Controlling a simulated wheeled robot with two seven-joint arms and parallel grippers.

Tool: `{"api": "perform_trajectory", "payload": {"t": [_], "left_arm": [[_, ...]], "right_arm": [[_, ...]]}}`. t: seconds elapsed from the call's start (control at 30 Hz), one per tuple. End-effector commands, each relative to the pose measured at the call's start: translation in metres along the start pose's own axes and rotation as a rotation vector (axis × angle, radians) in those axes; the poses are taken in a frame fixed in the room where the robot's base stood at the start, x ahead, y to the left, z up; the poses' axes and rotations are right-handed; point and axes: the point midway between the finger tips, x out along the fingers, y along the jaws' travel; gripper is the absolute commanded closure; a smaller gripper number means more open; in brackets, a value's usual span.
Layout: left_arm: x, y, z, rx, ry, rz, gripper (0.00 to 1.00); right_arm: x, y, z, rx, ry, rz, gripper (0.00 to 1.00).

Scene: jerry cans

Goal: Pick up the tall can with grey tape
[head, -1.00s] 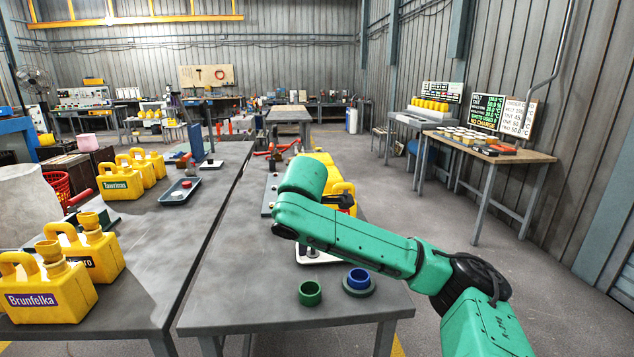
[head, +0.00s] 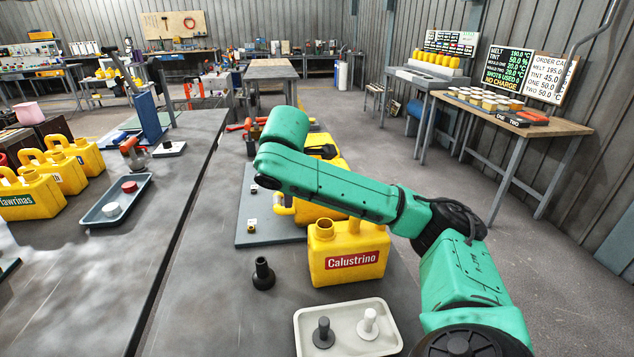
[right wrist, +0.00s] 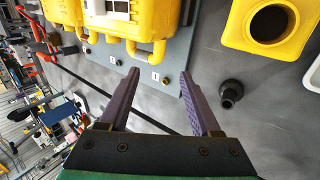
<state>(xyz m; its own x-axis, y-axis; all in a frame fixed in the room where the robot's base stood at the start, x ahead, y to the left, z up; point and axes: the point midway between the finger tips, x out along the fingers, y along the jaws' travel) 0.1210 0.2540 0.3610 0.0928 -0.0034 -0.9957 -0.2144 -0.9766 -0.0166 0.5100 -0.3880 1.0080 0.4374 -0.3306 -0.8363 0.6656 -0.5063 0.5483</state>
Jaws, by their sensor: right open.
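In the right wrist view, my right gripper (right wrist: 160,76) is open and empty, with two purple fingers apart. Yellow cans (right wrist: 138,18) on a grey board lie beyond the fingertips; one bears a white panel, and their tops are cut off. My left gripper is not in view.
A white tray (head: 302,325) with a black and a white plug sits in front of the Calustrino can. A black fitting (head: 262,273) stands left of it. The grey board (head: 250,232) holds small fittings. More yellow cans (head: 60,177) stand on the left bench.

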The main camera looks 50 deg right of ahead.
Motion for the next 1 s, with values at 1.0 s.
{"api": "perform_trajectory", "payload": {"t": [1.0], "left_arm": [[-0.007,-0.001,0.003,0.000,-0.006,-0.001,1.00]], "right_arm": [[0.140,0.006,0.000,-0.001,-0.002,-0.001,0.66]]}}
